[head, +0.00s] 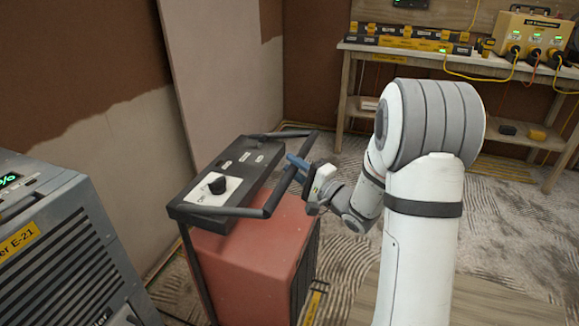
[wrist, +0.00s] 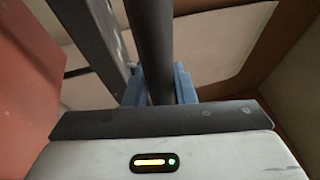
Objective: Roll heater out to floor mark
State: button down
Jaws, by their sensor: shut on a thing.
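The heater (head: 262,250) is a red box with a black top panel, a dark knob (head: 217,185) on a white plate, and a black tubular handle (head: 281,187) around its top. It stands on the floor in the middle of the head view. My gripper (head: 299,163) is at the right side of the handle, its blue fingers shut around the bar. In the wrist view the dark bar (wrist: 150,45) runs between the blue fingers (wrist: 158,88), with the red body (wrist: 28,70) at left. A yellow and black strip (head: 314,300) lies on the floor by the heater's right side.
A grey machine (head: 62,250) with a green display stands close at the left. A board (head: 225,70) leans against the part-plastered wall behind the heater. A workbench (head: 440,62) with a yellow power box (head: 530,38) is at the back right. Ridged sheeting covers the floor at right.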

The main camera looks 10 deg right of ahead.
jog(key=c, duration=1.4)
grip_release()
jog(key=shift+w+d, duration=0.25)
jog(key=shift+d, duration=0.2)
jog(key=shift+c, duration=0.2)
jog(key=shift+o, duration=1.2)
jog(key=shift+s+a, duration=0.1)
jog(key=shift+a, duration=0.1)
jog(key=p+v, duration=0.1)
jog(key=v, duration=0.6)
jog(key=shift+s+d, duration=0.2)
jog(key=shift+s, duration=0.1)
jog(key=shift+f, duration=0.1)
